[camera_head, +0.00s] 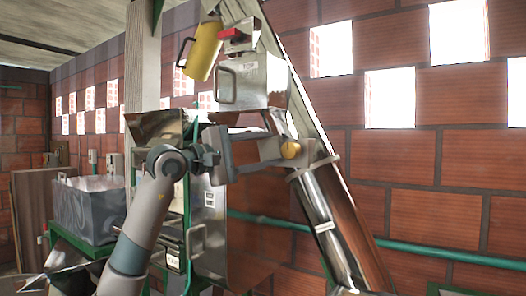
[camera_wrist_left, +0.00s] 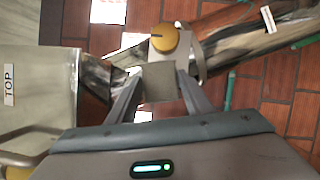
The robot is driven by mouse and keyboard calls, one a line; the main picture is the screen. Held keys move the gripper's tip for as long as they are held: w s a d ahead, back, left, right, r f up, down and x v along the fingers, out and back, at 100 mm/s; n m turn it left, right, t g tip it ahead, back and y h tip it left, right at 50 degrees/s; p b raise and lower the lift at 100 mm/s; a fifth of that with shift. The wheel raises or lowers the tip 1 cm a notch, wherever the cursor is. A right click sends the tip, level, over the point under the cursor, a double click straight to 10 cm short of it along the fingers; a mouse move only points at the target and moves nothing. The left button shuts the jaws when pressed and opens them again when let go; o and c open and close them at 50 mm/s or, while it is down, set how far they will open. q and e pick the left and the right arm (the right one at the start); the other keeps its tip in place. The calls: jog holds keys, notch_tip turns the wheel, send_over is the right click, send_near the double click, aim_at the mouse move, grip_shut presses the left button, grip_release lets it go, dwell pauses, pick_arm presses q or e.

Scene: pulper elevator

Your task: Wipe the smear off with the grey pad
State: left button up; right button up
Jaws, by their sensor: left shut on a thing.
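My left gripper (camera_head: 264,151) reaches in from the left in front of the steel elevator machine. It is shut on the grey pad (camera_wrist_left: 158,83), a small block held between both fingertips in the left wrist view. In the head view the pad (camera_head: 270,149) shows close to the upper end of the slanted steel tube (camera_head: 338,222), left of a round yellow knob (camera_head: 290,150). I cannot tell whether the pad touches the steel. I cannot make out a smear apart from the brownish reflections on the metal. My right gripper is out of view.
A grey bin (camera_head: 88,212) stands at left on a green frame. A green pipe (camera_head: 430,248) runs along the brick wall (camera_head: 470,190).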

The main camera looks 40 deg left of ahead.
pick_arm(q)
jog(key=shift+f+b, duration=0.35)
jog(key=shift+f, duration=0.2)
jog(key=shift+s, duration=0.1)
jog(key=shift+s+d+b, duration=0.1)
jog(key=shift+s+b, duration=0.6)
jog(key=shift+s, duration=0.5)
jog(key=shift+s+d+b, duration=0.15)
jog(key=shift+s+b, duration=0.3)
jog(key=shift+s, duration=0.75)
jog(key=shift+d, duration=0.15)
